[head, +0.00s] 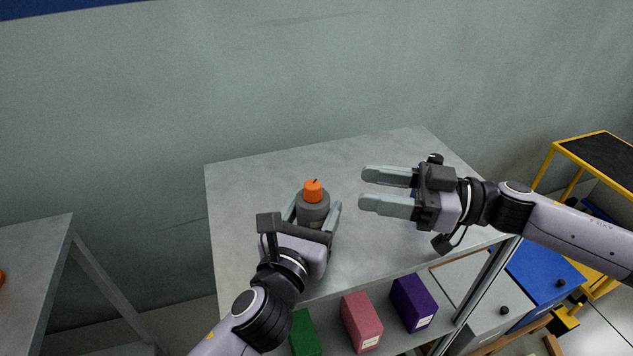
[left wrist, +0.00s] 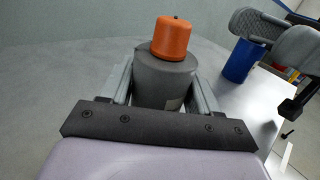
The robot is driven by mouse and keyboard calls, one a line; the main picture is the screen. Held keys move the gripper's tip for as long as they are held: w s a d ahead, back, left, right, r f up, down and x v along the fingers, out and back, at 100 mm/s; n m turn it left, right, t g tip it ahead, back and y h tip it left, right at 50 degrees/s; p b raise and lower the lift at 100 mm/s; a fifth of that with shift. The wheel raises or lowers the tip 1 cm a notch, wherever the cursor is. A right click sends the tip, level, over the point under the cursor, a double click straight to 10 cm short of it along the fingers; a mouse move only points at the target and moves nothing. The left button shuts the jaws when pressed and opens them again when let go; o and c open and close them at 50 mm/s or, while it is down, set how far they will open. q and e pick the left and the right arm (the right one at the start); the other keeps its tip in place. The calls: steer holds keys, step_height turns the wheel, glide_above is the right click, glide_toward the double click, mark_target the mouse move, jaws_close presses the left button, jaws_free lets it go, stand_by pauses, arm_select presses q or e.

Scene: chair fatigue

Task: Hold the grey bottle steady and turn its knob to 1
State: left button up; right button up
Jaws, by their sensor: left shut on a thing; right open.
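The grey bottle (head: 312,212) stands upright on the grey table, with an orange knob (head: 313,191) on top that bears a small dark mark. In the left wrist view the bottle (left wrist: 164,78) and its orange knob (left wrist: 171,38) are seen close up. My left gripper (head: 312,211) is shut on the bottle's body, one finger on each side. My right gripper (head: 388,191) is open and empty, its fingers pointing left, to the right of the bottle and apart from it. No numbers on the bottle are readable.
The tabletop (head: 370,150) is clear behind the bottle. A blue cylinder (left wrist: 242,60) stands near my right gripper, mostly hidden in the head view. Green, pink (head: 361,321) and purple (head: 413,302) boxes sit on the shelf below. A yellow-framed cart (head: 603,150) stands at the right.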

mark_target(312, 184)
steer(key=a+t, duration=0.1)
steer(key=a, duration=0.2)
steer(key=w+a+m, duration=0.1)
steer(key=a, duration=0.2)
steer(key=a+m+t+h, duration=0.1)
steer(key=a, duration=0.3)
steer(key=shift+w+f+t, duration=0.3)
steer(key=shift+w, duration=0.05)
steer(key=shift+d, duration=0.1)
steer(key=c, duration=0.9)
